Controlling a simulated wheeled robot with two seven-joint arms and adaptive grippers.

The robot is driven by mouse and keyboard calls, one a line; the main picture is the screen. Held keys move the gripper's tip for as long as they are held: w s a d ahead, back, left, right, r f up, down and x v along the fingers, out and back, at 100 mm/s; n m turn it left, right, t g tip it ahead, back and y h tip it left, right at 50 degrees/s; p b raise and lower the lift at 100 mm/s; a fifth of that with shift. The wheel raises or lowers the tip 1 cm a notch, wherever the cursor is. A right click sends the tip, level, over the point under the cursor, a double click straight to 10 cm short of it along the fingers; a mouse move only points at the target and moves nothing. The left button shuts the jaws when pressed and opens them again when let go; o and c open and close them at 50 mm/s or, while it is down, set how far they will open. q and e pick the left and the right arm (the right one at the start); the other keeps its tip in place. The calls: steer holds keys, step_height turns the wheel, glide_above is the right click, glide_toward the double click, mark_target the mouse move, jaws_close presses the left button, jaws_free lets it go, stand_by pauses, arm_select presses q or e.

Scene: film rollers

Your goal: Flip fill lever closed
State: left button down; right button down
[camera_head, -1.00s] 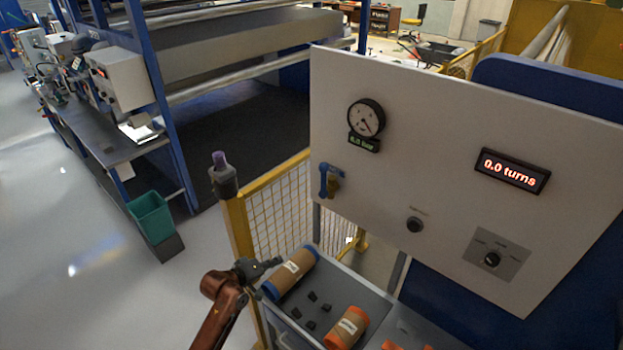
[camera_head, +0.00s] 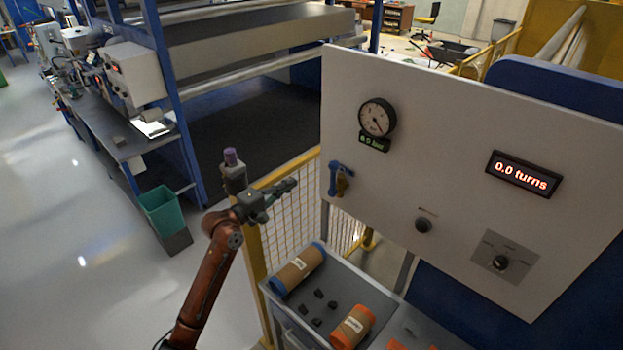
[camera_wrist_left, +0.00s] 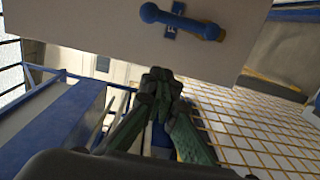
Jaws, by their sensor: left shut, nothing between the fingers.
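The blue fill lever (camera_head: 334,178) is on the left part of the white panel (camera_head: 440,150), below the round gauge (camera_head: 377,117). It hangs roughly vertical beside a brass-coloured fitting (camera_head: 343,184). In the left wrist view the blue lever (camera_wrist_left: 180,22) lies across the top of the picture, on the panel. My left gripper (camera_head: 292,184) is shut and empty, left of the lever and apart from it. Its closed fingertips (camera_wrist_left: 161,76) show below the lever in the left wrist view. My right gripper is not in view.
A yellow post and mesh fence (camera_head: 290,225) stands behind my left gripper. Below the panel, a grey tray (camera_head: 343,280) holds rolls and several small black pieces. The panel also bears a turns display (camera_head: 524,174), a black button (camera_head: 423,225) and a selector knob (camera_head: 500,262).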

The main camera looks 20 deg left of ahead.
mark_target(333, 180)
arm_select(q)
steer(key=w+d+p, duration=0.3)
steer(key=w+d, duration=0.4)
steer(key=w, duration=0.1)
steer(key=shift+w+d, duration=0.2)
steer(key=shift+w, duration=0.15)
